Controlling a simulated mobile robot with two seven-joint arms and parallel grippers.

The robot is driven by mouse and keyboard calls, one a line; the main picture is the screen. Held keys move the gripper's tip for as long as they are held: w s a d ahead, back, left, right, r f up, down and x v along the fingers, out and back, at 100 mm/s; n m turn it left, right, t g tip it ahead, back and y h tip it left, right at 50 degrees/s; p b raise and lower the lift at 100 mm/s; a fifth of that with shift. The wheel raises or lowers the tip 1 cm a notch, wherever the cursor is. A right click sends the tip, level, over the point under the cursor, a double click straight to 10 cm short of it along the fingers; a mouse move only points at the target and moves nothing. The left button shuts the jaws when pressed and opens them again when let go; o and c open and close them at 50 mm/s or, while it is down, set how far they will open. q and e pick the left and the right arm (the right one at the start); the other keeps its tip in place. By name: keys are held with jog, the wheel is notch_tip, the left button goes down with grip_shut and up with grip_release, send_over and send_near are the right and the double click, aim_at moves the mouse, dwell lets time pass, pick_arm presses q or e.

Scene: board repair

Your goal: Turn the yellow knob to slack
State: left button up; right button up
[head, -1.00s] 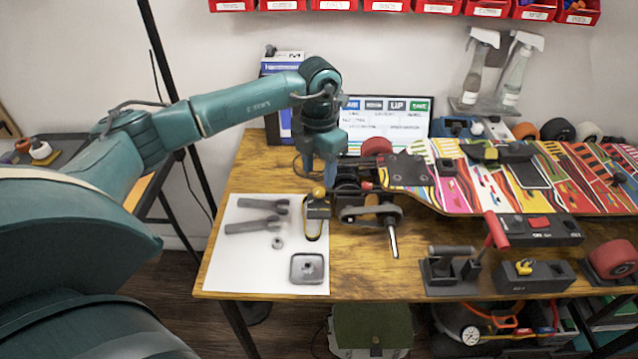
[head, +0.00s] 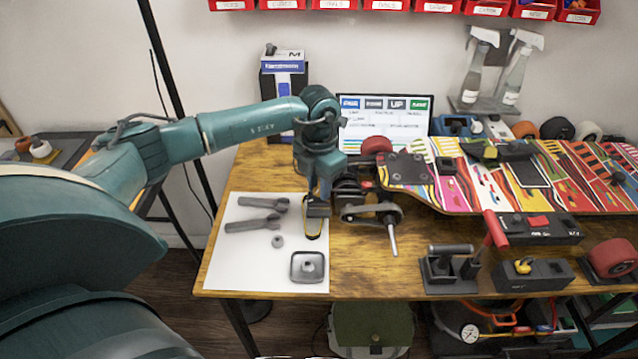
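A small black device (head: 316,209) with a yellow-edged loop (head: 313,229) stands at the right edge of the white sheet. The round yellow knob on its top is now hidden behind my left gripper (head: 318,188). The gripper points down right at the knob's place; whether its fingers touch or hold the knob I cannot tell. Another yellow knob-like piece (head: 523,266) sits on a dark box (head: 536,276) at the front right, away from the gripper. My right gripper is not in view.
The skateboard (head: 470,175) with its truck and wheel (head: 375,214) lies just right of the gripper. Grey tools (head: 258,225) and a square tray (head: 307,267) lie on the white sheet (head: 235,270).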

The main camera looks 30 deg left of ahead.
pick_arm(q)
jog(key=c, duration=0.4)
jog(key=shift+m+b, duration=0.3)
jog(key=shift+m, duration=0.1)
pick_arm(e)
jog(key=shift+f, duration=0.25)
pick_arm(q)
jog(key=shift+m, duration=0.3)
jog(key=m+b, duration=0.1)
jog(key=m, duration=0.1)
jog(key=shift+m, duration=0.3)
jog(key=shift+m+b, duration=0.4)
jog(key=shift+m, duration=0.6)
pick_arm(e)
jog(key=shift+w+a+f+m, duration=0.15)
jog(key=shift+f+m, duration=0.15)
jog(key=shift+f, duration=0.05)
